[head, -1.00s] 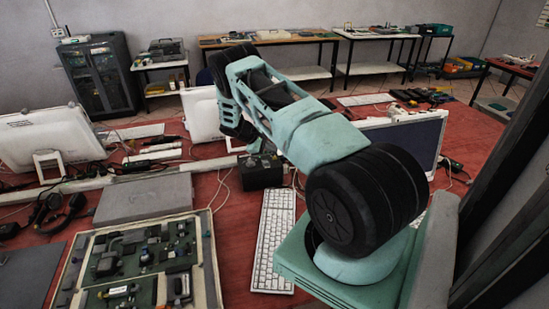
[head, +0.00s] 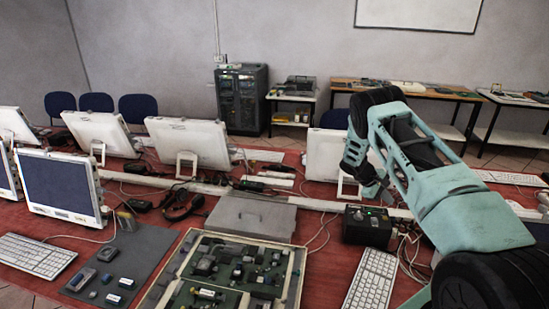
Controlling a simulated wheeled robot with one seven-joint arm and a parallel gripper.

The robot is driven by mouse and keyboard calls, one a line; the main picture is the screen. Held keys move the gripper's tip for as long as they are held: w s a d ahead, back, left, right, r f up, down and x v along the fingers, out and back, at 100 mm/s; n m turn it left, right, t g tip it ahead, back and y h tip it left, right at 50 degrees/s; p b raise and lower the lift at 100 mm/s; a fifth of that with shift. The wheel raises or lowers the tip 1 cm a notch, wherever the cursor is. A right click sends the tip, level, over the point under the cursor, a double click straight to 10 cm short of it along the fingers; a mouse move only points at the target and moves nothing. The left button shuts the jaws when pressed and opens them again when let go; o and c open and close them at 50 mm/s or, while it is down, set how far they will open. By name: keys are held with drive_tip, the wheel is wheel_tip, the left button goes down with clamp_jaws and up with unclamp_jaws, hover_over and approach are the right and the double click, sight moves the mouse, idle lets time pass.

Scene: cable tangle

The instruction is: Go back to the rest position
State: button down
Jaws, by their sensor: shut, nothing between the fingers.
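My teal and black arm rises from the lower right and folds at the elbow. My gripper (head: 377,189) hangs below the elbow, small and partly hidden by my own arm, above the red table (head: 325,228). It is shut with nothing in it, and it looks clear of the objects around it.
A black box with a green light (head: 367,227) stands below my gripper, with loose cables (head: 410,262) beside it. A white keyboard (head: 371,281), a grey closed case (head: 250,217) and an open parts case (head: 292,279) lie nearby. A white monitor (head: 325,165) stands just left of my gripper.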

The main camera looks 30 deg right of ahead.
drive_tip(key=w+a+r+n+t+y+b, duration=0.15)
drive_tip(key=a+r, duration=0.25)
drive_tip(key=a, duration=1)
drive_tip(key=a+r+t+y+b, duration=0.15)
drive_tip(key=a+r, duration=0.35)
drive_tip(key=a, duration=0.8)
drive_tip(key=a+r+t+y+b, duration=0.15)
drive_tip(key=a+r, duration=0.25)
drive_tip(key=a, duration=1)
drive_tip(key=s+a+r+n+y+b, duration=0.1)
drive_tip(key=s+a+r+n+y, duration=0.2)
drive_tip(key=s+a, duration=0.9)
drive_tip(key=s+a+r+b, duration=0.1)
drive_tip(key=s+a, duration=0.2)
drive_tip(key=s, duration=0.5)
drive_tip(key=s+a+r+n, duration=0.1)
drive_tip(key=s+a, duration=0.3)
drive_tip(key=s, duration=0.4)
drive_tip(key=shift+s+r+t+y+b, duration=0.2)
drive_tip(key=shift+t+y+b, duration=0.15)
